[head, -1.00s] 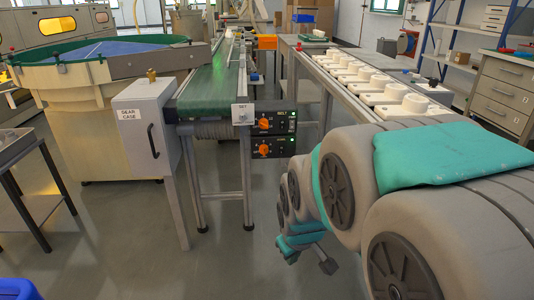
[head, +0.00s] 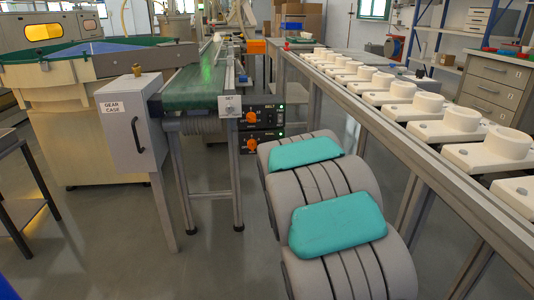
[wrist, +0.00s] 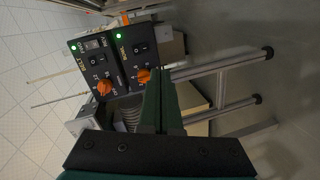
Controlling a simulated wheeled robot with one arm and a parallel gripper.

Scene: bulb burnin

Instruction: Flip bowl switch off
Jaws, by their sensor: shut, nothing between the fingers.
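The lower control box (head: 262,143) hangs below the upper box, marked BELT (head: 262,116), at the conveyor's end. In the wrist view the picture is turned sideways, and the lower box (wrist: 127,62) is the right-hand one. It has a black rocker switch (wrist: 140,48), an orange knob (wrist: 143,75) and a lit green lamp (wrist: 120,36). The upper box's lamp (wrist: 74,47) is also green. My gripper (wrist: 161,75) is shut and empty, its fingertips in front of the lower box near the knob; contact cannot be told. My gripper is hidden in the head view.
A blue bowl with a green rim (head: 95,47) stands at the left. A grey gear case (head: 133,125) on a post is left of the boxes. A rail bench with several white fixtures (head: 462,122) runs along the right. Floor (head: 215,255) is clear in front.

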